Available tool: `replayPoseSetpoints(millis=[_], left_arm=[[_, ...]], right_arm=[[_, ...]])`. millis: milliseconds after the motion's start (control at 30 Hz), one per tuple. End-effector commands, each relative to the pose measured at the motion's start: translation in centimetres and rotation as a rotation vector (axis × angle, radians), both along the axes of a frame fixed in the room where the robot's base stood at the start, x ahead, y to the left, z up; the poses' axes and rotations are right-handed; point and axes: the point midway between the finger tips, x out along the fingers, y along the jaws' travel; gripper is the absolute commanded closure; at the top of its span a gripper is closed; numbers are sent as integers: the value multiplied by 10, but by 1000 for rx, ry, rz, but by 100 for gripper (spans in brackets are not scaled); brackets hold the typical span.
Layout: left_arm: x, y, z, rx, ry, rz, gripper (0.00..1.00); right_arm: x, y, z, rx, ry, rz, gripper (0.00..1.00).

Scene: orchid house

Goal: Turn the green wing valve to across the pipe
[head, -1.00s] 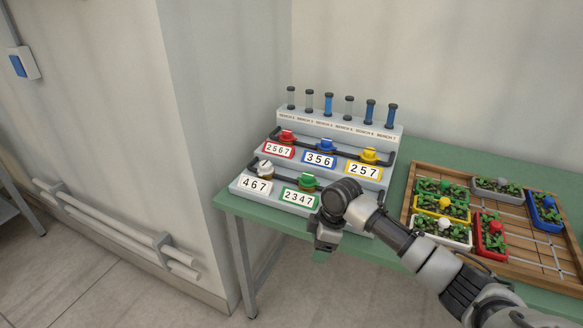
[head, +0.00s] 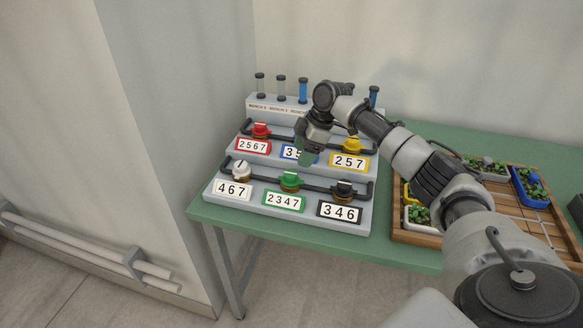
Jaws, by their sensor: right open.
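The green wing valve (head: 290,181) sits on the lower dark pipe (head: 265,179) of the grey stepped valve panel, in the middle of the front row. Its wing is small in the head view, and I cannot tell its exact angle to the pipe. The label 2347 (head: 284,202) with a green frame is just below it. My right gripper (head: 307,157) points down above and slightly behind the green valve, apart from it. Its jaws are open and empty. It hides the blue valve and part of that valve's label. My left gripper is out of view.
A white valve (head: 241,171) and a black valve (head: 344,189) flank the green one. A red valve (head: 260,130) and a yellow valve (head: 352,146) are on the row behind. A wooden tray (head: 480,214) with planters stands right on the green table (head: 420,140).

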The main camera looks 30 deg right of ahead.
Motion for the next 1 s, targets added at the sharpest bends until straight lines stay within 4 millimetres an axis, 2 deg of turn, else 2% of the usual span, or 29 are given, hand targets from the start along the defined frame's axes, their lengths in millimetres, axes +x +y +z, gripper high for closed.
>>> replayPoseSetpoints(millis=[133,333,533,767,1000], left_arm=[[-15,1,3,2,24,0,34],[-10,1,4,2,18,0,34],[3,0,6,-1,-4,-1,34],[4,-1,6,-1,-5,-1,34],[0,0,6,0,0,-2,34]], right_arm=[[5,11,-28,0,5,1,33],[10,20,-54,-1,3,0,33],[12,24,-65,-1,1,-1,33],[12,24,-65,-1,1,-1,33],[12,24,-65,-1,1,-1,69]])
